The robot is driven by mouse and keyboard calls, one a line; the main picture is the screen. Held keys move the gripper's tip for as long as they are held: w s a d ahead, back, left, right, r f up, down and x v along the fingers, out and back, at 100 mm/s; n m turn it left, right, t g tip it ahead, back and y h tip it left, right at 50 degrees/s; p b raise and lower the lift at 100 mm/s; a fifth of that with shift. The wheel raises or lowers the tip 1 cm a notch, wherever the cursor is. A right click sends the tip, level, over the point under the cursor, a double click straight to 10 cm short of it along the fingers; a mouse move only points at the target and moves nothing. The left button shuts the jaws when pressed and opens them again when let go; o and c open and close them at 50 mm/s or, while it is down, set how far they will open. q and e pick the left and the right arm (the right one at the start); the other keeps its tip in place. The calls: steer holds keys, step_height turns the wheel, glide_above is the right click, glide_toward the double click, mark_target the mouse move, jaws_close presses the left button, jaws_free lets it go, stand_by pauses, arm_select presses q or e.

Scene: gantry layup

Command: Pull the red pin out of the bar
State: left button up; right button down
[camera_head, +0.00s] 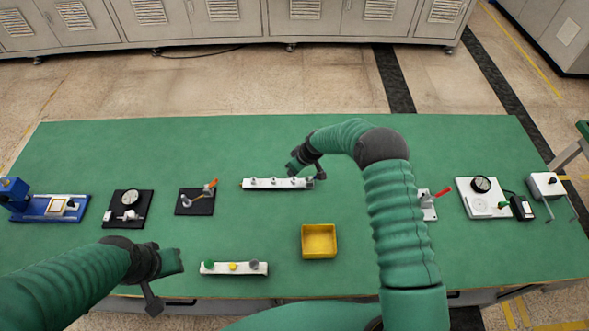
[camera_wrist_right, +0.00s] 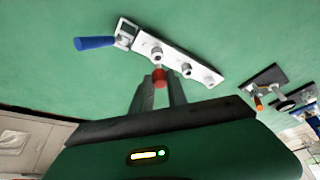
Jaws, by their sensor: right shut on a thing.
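The white bar (camera_head: 262,184) lies on the green table in the head view, with several grey studs along it. It also shows in the right wrist view (camera_wrist_right: 178,59), with a blue handle (camera_wrist_right: 95,43) at one end. The red pin (camera_wrist_right: 158,78) shows as a round red head at the bar's near edge in the wrist view. My right gripper (camera_wrist_right: 157,82) is shut on it. Whether the pin's shank is still in the bar is hidden. In the head view my right gripper (camera_head: 297,167) is at the bar's right part. My left gripper (camera_head: 176,262) is low at the left, apart from the bar; its fingers are unclear.
A yellow tray (camera_head: 319,254) stands in front of the bar. A black plate with an orange-handled clamp (camera_head: 195,201), a dial fixture (camera_head: 127,208) and a blue fixture (camera_head: 48,207) stand left. More devices (camera_head: 484,198) stand right.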

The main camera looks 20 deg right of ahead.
steer(key=shift+r+p, duration=0.8)
steer(key=shift+r, duration=0.95)
steer(key=shift+s, duration=0.1)
